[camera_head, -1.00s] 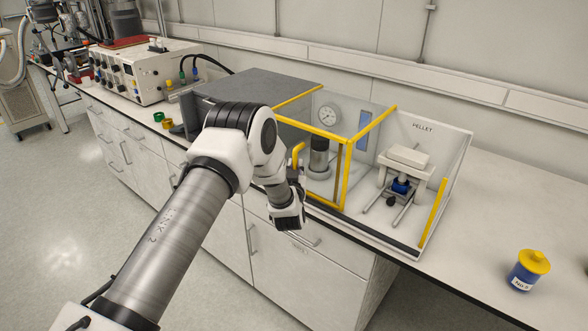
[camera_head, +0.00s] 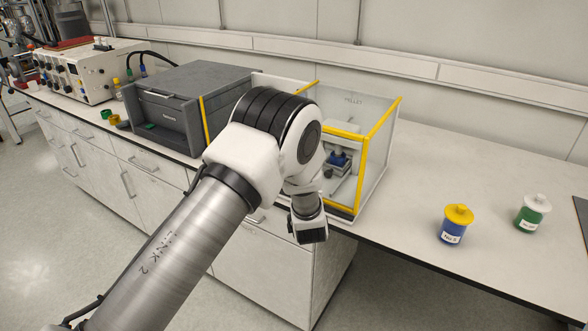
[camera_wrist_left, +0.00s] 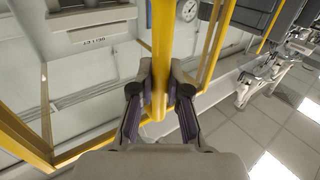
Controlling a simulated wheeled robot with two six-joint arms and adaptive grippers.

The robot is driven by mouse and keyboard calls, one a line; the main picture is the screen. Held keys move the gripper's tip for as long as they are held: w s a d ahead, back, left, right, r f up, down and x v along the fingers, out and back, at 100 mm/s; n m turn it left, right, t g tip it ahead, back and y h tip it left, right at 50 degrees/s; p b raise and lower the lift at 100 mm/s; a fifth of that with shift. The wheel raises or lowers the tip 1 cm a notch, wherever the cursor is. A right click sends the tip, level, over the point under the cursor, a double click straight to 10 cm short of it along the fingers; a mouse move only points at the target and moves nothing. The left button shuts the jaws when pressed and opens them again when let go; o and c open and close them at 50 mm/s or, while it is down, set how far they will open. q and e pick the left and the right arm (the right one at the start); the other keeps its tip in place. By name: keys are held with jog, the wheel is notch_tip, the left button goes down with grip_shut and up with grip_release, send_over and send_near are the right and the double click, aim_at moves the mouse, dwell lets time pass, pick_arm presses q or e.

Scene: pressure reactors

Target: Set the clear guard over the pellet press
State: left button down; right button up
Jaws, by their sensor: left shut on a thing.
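The clear guard (camera_head: 361,170), a transparent box with yellow edges, stands at the right end of the enclosure. The pellet press (camera_head: 338,160), with a blue part, shows through its panels, partly behind my arm. In the left wrist view, my left gripper (camera_wrist_left: 160,88) is shut on the guard's yellow upright handle (camera_wrist_left: 163,35). In the head view, my forearm and wrist hide the fingers. A pale labelled block (camera_wrist_left: 92,30) of the press shows at upper left in the wrist view. My right gripper is in neither view.
A grey box-shaped instrument (camera_head: 185,100) stands left of the enclosure. A blue jar with a yellow lid (camera_head: 455,225) and a green jar with a white lid (camera_head: 531,214) stand on the bench at right. The bench between the guard and jars is clear.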

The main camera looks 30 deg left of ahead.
pick_arm(q)
jog(key=shift+f, duration=0.1)
jog(key=shift+d, duration=0.1)
jog(key=c, duration=1.1)
grip_release()
jog(key=shift+c, duration=0.2)
jog(key=shift+d, duration=0.25)
jog(key=v, duration=0.7)
jog(key=shift+s, duration=0.2)
jog(key=shift+d, duration=0.1)
